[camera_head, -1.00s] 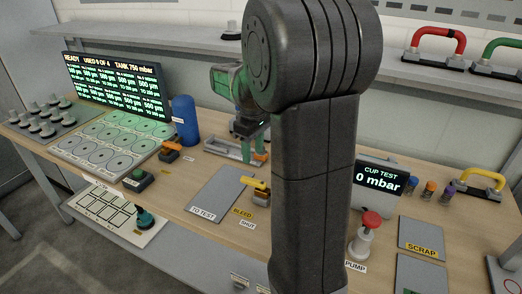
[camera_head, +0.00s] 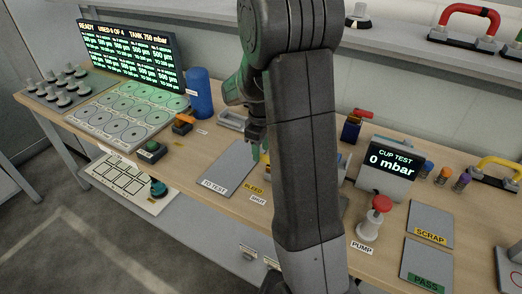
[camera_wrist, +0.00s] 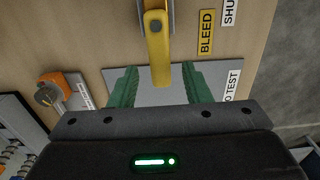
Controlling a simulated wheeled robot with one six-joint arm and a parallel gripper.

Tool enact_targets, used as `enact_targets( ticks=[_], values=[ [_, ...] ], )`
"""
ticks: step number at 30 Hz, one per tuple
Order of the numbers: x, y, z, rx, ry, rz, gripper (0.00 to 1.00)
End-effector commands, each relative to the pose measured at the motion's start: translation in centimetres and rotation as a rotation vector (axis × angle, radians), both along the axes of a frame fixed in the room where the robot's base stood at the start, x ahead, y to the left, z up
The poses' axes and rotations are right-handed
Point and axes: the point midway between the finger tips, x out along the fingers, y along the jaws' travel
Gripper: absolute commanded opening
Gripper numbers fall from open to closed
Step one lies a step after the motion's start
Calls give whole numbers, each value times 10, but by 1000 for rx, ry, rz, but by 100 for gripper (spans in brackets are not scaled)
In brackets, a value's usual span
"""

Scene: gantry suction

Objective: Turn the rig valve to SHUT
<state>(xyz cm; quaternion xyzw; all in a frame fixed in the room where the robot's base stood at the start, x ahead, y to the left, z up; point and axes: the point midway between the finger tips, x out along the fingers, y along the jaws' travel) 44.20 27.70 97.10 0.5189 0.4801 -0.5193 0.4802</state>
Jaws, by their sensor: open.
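The valve with the yellow lever (camera_wrist: 157,48) shows in the wrist view, beside the yellow BLEED label (camera_wrist: 207,32) and the white SHUT label (camera_wrist: 230,10). Its free end points toward my gripper and over the grey TO TEST plate (camera_wrist: 145,96). My gripper (camera_wrist: 160,82) is open, with one green finger on each side of the lever's free end and a gap on both sides. In the head view my gripper (camera_head: 258,152) hangs above the bench near the TO TEST plate (camera_head: 230,170). My arm hides most of the valve there.
An orange-handled device (camera_wrist: 60,90) stands left of my gripper in the wrist view. A blue cylinder (camera_head: 199,93) stands behind the plate in the head view. The red-topped pump (camera_head: 376,215) and the CUP TEST display (camera_head: 389,170) are to the right.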

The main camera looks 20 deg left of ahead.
Motion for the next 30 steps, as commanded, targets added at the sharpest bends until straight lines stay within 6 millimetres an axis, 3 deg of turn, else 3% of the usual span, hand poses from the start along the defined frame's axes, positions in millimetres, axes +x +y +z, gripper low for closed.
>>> enact_targets(
  ticks=[5, 13, 14, 20, 30],
  values=[
    [0, 0, -12, -1, 1, 0, 44],
    [0, 0, -14, 0, 0, 0, 44],
    [0, 0, -14, 0, 0, 0, 42],
    [0, 0, -14, 0, 0, 0, 2],
    [-1, 0, -14, 0, 0, 16, 0]
  ],
)
